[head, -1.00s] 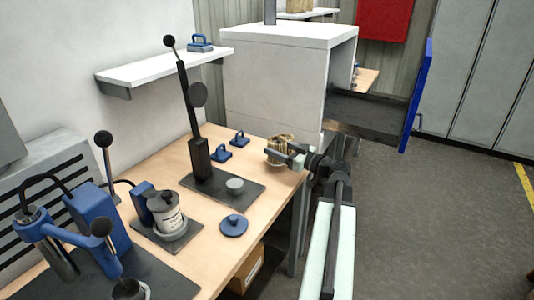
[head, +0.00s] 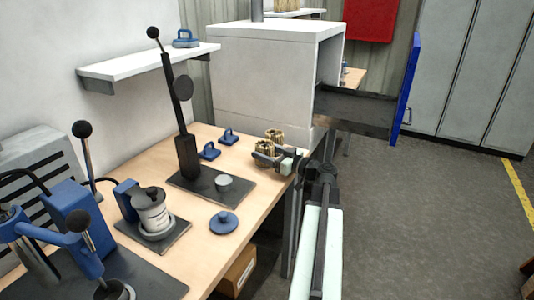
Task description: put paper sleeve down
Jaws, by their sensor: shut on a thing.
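The paper sleeve (head: 264,147) looks like a small tan, pleated cylinder at the far right corner of the workbench. My gripper (head: 262,157) is shut on it, with its fingers around the lower part. A second tan pleated piece (head: 274,135) stands just behind it. The sleeve's underside is hidden by my fingers, so I cannot tell whether it touches the bench top.
The wooden bench (head: 205,240) carries a black press plate (head: 238,191), a blue round lid (head: 224,222), two blue handled pieces (head: 209,151) and a white canister (head: 152,212). A white cabinet (head: 265,75) with a blue door (head: 411,85) stands behind.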

